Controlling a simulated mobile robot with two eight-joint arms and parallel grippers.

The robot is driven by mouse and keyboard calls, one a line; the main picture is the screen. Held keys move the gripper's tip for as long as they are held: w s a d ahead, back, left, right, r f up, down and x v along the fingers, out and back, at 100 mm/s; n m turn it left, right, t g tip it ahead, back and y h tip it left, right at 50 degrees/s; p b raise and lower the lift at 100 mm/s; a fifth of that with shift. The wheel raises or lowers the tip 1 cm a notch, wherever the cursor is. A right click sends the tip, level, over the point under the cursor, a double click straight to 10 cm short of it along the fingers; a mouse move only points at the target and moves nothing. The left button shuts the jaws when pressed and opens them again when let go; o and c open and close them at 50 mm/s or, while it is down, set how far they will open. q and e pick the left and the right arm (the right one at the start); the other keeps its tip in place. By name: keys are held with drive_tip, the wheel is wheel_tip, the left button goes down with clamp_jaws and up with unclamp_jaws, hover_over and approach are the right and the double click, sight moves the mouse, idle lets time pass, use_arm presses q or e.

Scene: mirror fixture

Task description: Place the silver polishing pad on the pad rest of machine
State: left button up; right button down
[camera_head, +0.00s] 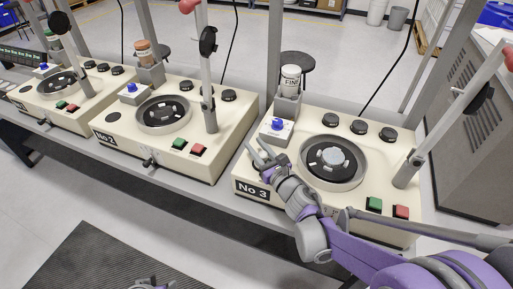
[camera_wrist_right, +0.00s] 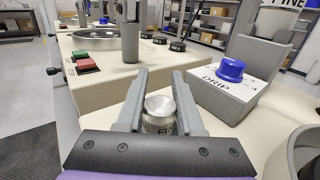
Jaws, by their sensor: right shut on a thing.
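My right gripper (camera_head: 262,156) is over the front left corner of the machine marked No 3 (camera_head: 285,207). In the right wrist view its two fingers (camera_wrist_right: 160,108) are shut on a small silver round piece with a hollow top (camera_wrist_right: 160,104), which looks like the silver polishing pad. Lettering shows on its side. On machines No 2 and the far left one, a black disc (camera_head: 112,117) that may be the pad rest lies at the left front. The matching spot on No 3 is hidden by my gripper. My left gripper (camera_head: 152,285) barely shows at the bottom edge.
No 3 has a round bowl (camera_head: 333,162), a DRIP box with a blue knob (camera_head: 277,128), a bottle marked FINE (camera_head: 290,80) and a lever post (camera_head: 408,170). Green (camera_head: 374,205) and red buttons (camera_head: 401,212) sit at its front. Machine No 2 (camera_head: 165,130) stands to the left.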

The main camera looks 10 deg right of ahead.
drive_tip(key=shift+s+a+f+b, duration=0.1)
drive_tip(key=shift+s+f+b, duration=0.2)
drive_tip(key=shift+f+b, duration=0.25)
drive_tip(key=c, duration=0.5)
unclamp_jaws()
drive_tip(key=shift+f, duration=0.1)
drive_tip(key=shift+c, duration=0.2)
drive_tip(key=shift+r, duration=0.25)
drive_tip(key=shift+w+r+p, duration=0.1)
drive_tip(key=shift+r+p, duration=0.3)
drive_tip(key=shift+p, duration=0.2)
drive_tip(key=v, duration=1.2)
drive_tip(key=shift+w+r, duration=0.1)
